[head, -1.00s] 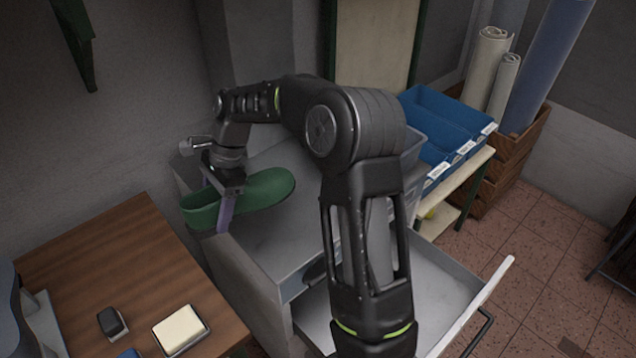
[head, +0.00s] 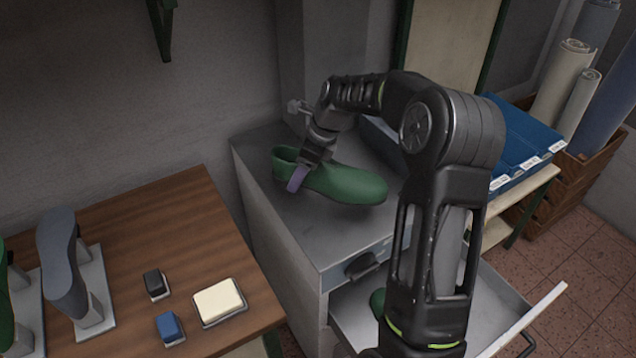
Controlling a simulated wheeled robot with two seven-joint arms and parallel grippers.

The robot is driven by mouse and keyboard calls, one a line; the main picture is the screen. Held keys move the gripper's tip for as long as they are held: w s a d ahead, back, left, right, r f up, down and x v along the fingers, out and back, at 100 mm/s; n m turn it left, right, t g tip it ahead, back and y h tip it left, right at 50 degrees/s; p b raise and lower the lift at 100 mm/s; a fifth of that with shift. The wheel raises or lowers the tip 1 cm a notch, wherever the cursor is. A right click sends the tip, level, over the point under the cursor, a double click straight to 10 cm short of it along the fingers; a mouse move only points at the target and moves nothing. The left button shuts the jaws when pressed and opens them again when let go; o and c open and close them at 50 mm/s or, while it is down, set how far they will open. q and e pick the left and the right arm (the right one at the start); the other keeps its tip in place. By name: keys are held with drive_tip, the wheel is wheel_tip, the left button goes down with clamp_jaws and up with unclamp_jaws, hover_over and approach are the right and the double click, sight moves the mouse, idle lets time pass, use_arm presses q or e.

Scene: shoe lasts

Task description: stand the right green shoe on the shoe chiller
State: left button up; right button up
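A green shoe (head: 345,184) is over the top of the grey metal cabinet with a drawer, apparently the shoe chiller (head: 325,240). The shoe is level and sole down, its toe pointing right and its heel left. Whether its sole touches the top cannot be told. My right gripper (head: 299,177) is shut on the shoe near the heel side of its opening; one purple finger shows on the near side, and the other is hidden. My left gripper is not in view.
The chiller's drawer (head: 515,315) is open, with a green object (head: 377,303) partly hidden inside. The wooden table (head: 185,225) at left holds a grey last (head: 62,265), brushes and a cream block (head: 219,302). Blue bins (head: 520,150) stand at right.

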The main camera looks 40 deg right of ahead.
sight(296, 198)
drive_tip(key=shift+f, duration=1.15)
drive_tip(key=shift+f, duration=0.1)
drive_tip(key=shift+f+p, duration=0.55)
drive_tip(key=shift+f, duration=1.25)
drive_tip(key=o, duration=1.9)
drive_tip(key=shift+c, duration=0.2)
drive_tip(key=shift+r, duration=0.1)
drive_tip(key=b+v, duration=0.2)
drive_tip(key=v, duration=1)
